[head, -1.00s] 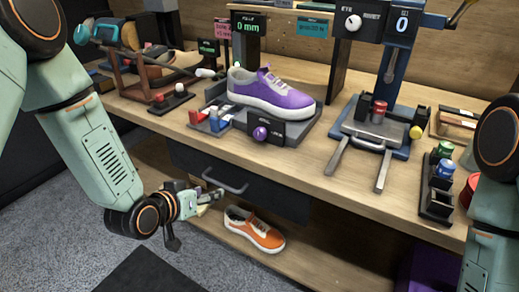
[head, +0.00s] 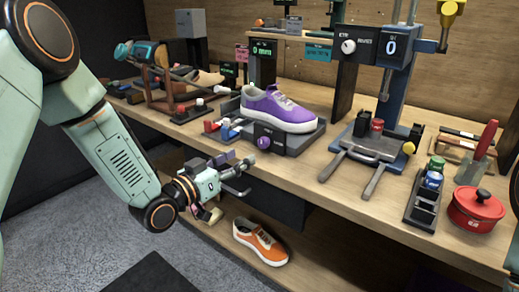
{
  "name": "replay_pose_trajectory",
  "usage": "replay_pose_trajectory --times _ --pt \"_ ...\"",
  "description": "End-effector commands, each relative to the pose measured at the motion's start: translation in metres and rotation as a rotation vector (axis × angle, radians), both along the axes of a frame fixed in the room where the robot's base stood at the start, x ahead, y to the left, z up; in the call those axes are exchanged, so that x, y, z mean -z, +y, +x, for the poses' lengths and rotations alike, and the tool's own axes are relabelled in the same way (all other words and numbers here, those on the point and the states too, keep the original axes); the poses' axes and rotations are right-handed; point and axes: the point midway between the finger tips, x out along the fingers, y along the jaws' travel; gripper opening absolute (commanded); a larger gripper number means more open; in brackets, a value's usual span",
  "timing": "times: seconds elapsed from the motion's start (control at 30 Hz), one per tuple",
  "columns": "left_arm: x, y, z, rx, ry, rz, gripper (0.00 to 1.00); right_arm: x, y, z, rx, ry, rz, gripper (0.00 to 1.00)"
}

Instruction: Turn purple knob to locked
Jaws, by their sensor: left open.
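The purple knob (head: 265,142) sits on a dark panel (head: 284,139) at the front of a grey fixture. A purple sneaker (head: 279,108) with a white sole rests on the fixture. The panel's small lettering is unreadable, so I cannot tell the knob's setting. My left gripper (head: 233,176) is open and empty, in front of the bench edge, below and left of the knob and apart from it. It partly hides the drawer handle. My right gripper is out of view.
Red and blue blocks (head: 222,126) sit left of the knob. A two-handled clamp stand (head: 372,150) stands to the right, with a bottle rack (head: 424,200) and a red pot (head: 475,208) beyond. An orange sneaker (head: 260,242) lies on the lower shelf.

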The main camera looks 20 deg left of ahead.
Motion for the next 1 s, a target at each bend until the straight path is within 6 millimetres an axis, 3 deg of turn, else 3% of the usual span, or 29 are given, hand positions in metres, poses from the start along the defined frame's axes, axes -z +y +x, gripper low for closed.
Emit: replay_pose_trajectory --times 0.6,1.0 --pt "0.0 -0.026 0.067 0.001 -0.007 -0.001 0.52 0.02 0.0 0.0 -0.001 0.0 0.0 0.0" --pt "-0.002 -0.03 0.07 -0.001 -0.005 -0.003 0.5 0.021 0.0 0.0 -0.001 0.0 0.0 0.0"
